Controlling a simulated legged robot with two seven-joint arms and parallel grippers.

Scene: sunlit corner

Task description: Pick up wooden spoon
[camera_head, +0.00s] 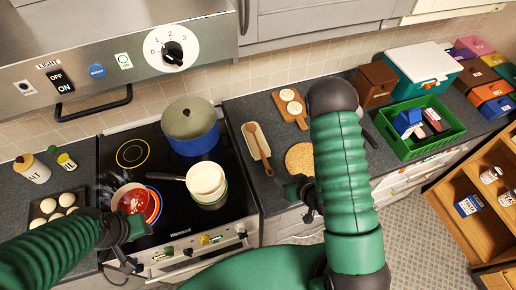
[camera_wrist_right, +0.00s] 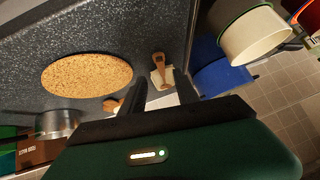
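The wooden spoon (camera_head: 258,145) lies on a cream spoon rest (camera_head: 252,131) on the dark counter, right of the stove. It also shows in the right wrist view (camera_wrist_right: 159,62), its end ahead of the finger gap. My right gripper (camera_head: 300,192) is over the counter's front edge, to the right of and nearer than the spoon. In the right wrist view its two dark fingers (camera_wrist_right: 161,92) are apart with nothing between them, and the spoon is beyond their tips. My left gripper (camera_head: 128,245) is at the stove's front left, below the red-filled bowl; its fingers are unclear.
A blue pot (camera_head: 190,128) and a cream saucepan (camera_head: 206,182) stand on the stove, left of the spoon. A round cork mat (camera_head: 299,159) lies right of the spoon, partly behind my right arm. A cutting board (camera_head: 289,110) lies behind. A green crate (camera_head: 418,127) stands further right.

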